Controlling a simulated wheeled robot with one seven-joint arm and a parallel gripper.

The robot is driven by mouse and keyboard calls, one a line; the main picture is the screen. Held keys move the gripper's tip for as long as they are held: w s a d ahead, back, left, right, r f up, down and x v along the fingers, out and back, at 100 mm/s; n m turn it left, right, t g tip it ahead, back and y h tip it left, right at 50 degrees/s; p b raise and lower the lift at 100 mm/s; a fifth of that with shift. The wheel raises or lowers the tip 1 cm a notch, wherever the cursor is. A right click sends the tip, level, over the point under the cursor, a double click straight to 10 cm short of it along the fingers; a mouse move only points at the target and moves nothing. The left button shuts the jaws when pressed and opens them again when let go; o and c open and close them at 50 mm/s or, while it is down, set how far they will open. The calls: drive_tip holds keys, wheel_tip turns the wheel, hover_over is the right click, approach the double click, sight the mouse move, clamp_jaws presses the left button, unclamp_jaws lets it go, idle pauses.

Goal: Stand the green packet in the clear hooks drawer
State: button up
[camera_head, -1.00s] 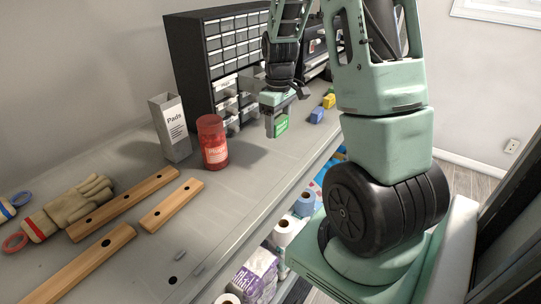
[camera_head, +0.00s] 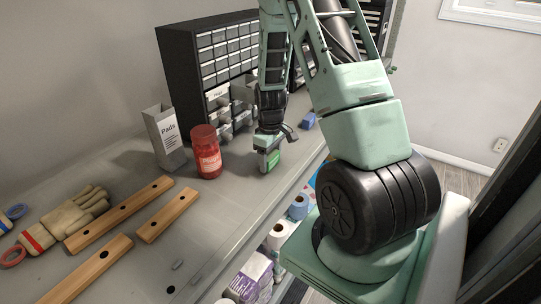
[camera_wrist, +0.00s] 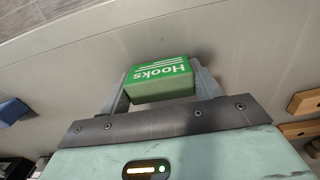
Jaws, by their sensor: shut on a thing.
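The green packet (camera_wrist: 158,82), labelled "Hooks", is between the two fingers of my gripper (camera_wrist: 162,92) in the wrist view. In the head view my gripper (camera_head: 267,158) holds the green packet (camera_head: 273,160) above the grey bench, in front of the drawer cabinet. The black cabinet (camera_head: 180,80) has rows of small clear drawers, and several lower ones (camera_head: 222,115) are pulled out. A white label shows on one of them, too small to read surely. My arm hides the cabinet's right part, so I cannot tell which drawer is the hooks drawer.
A red jar (camera_head: 207,158) and a grey "Pads" box (camera_head: 163,138) stand left of my gripper. Wooden strips (camera_head: 168,215) and gloves (camera_head: 62,218) lie nearer on the left. A blue block (camera_head: 309,120) lies behind my gripper. Bare bench lies in front.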

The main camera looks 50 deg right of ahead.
drive_tip(key=shift+f, duration=0.15)
drive_tip(key=shift+f, duration=0.15)
drive_tip(key=o, duration=1.1)
